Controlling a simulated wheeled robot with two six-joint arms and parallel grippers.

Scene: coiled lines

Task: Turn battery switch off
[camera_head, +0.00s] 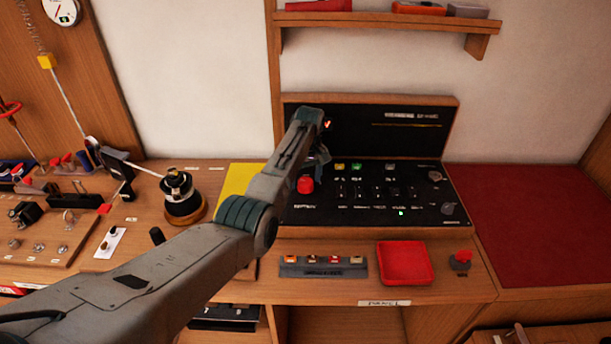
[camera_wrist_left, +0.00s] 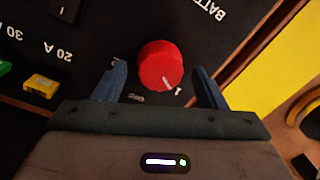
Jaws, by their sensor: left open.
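The battery switch is a round red knob (camera_head: 305,184) on the left part of the black panel (camera_head: 290,215). In the left wrist view the red knob (camera_wrist_left: 160,66) has a white mark on its rim near a "1" on the panel. My left gripper (camera_head: 318,160) is over the panel beside the knob. In the left wrist view its two blue fingers (camera_wrist_left: 163,88) are open, one on each side of the knob, with a gap to it on both sides. Whether they touch the panel I cannot tell. My right gripper is in neither view.
Small toggle switches and dark knobs (camera_head: 435,176) fill the panel's right side. A row of fuses (camera_head: 323,267), a red tray (camera_head: 405,262) and a red-topped button (camera_head: 461,261) sit in front. A winch-like drum (camera_head: 183,197) stands left. A shelf (camera_head: 380,19) hangs above.

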